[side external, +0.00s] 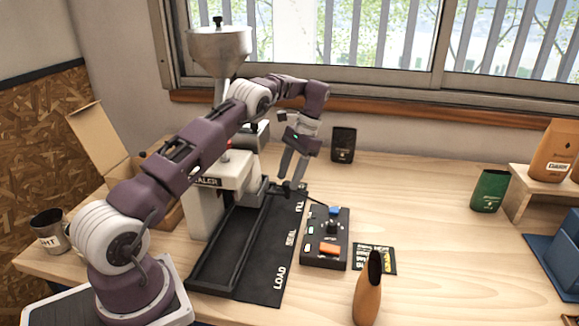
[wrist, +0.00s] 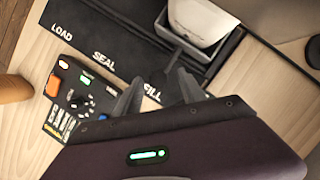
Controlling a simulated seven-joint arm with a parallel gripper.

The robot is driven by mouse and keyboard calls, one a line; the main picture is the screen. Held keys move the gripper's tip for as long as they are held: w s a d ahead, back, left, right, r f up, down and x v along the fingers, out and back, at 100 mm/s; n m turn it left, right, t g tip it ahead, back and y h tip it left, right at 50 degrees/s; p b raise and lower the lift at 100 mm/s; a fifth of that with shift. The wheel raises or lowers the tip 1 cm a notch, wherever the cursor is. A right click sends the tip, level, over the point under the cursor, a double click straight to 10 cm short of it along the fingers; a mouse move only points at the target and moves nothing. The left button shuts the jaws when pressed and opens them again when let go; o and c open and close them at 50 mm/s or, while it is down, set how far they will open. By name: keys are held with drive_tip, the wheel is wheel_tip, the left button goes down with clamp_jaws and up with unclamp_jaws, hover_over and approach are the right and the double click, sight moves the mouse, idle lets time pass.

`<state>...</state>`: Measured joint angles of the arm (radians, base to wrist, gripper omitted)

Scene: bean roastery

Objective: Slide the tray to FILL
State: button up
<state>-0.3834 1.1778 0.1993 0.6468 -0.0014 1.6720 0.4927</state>
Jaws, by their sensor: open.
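A thin dark handle (wrist: 174,60) sticks out from the tray towards my gripper (wrist: 161,78). My gripper is open, with its fingertips apart near the handle's end; contact cannot be told. In the side view my gripper (side external: 292,185) is low over the track's far end, near the FILL mark (side external: 300,206). The tray is largely hidden there by the arm and sealer.
The white sealer (side external: 207,210) stands left of the track (side external: 213,262), under a hopper (side external: 219,50). A control box (side external: 326,248) with orange and blue buttons stands close on the right. The table's right middle is clear.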

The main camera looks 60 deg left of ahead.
wheel_tip(320, 180, up, 7)
drive_tip(key=shift+a+r, duration=0.1)
drive_tip(key=shift+r, duration=0.9)
drive_tip(key=s+d+r+n+t, duration=0.2)
drive_tip(key=d+r+t, duration=0.25)
drive_tip(key=r, duration=0.85)
drive_tip(key=s+d+r+t+h, duration=0.1)
drive_tip(key=s+d+r+t, duration=0.1)
drive_tip(key=s+d+r, duration=0.45)
drive_tip(key=s+d+f+t, duration=0.1)
drive_tip(key=s+d+f, duration=0.2)
drive_tip(key=s, duration=0.4)
drive_tip(key=s+d+f+m+t, duration=0.1)
drive_tip(key=s+d+f, duration=0.2)
drive_tip(key=s+d, duration=0.3)
drive_tip(key=s+d+f+m+t+y, duration=0.1)
drive_tip(key=s+d+f, duration=0.2)
drive_tip(key=s, duration=0.5)
drive_tip(key=shift+d, duration=0.85)
